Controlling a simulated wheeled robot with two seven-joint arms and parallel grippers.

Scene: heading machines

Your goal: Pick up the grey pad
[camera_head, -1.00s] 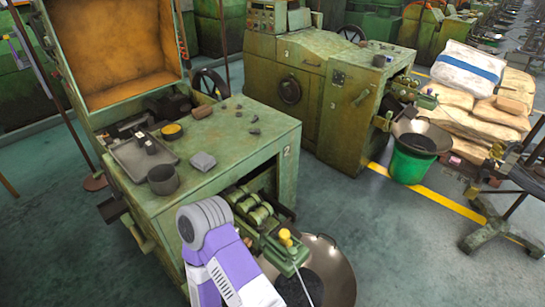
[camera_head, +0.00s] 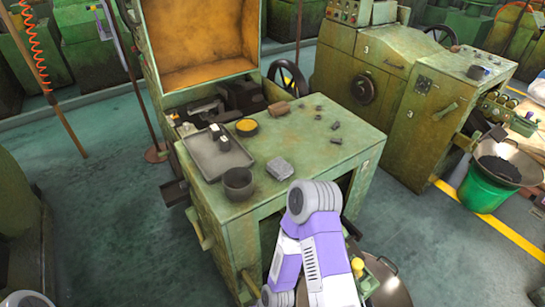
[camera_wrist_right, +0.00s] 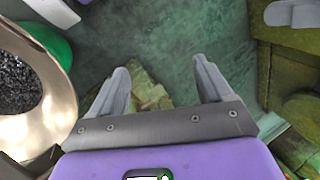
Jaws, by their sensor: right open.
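The grey pad (camera_head: 280,168) is a small, flat, roughly square block. It lies on the green machine top (camera_head: 310,150), near its front edge, to the right of a dark round cup (camera_head: 238,183). My right arm rises just in front of the pad in the head view, and its gripper is hidden there. In the right wrist view my right gripper (camera_wrist_right: 161,66) is open, with nothing between its fingers. It points at the floor and green machine parts, and the pad does not show there. My left gripper is not in view.
A brown block (camera_head: 279,109) and small dark pieces lie farther back. A green bucket (camera_head: 485,190) stands right.

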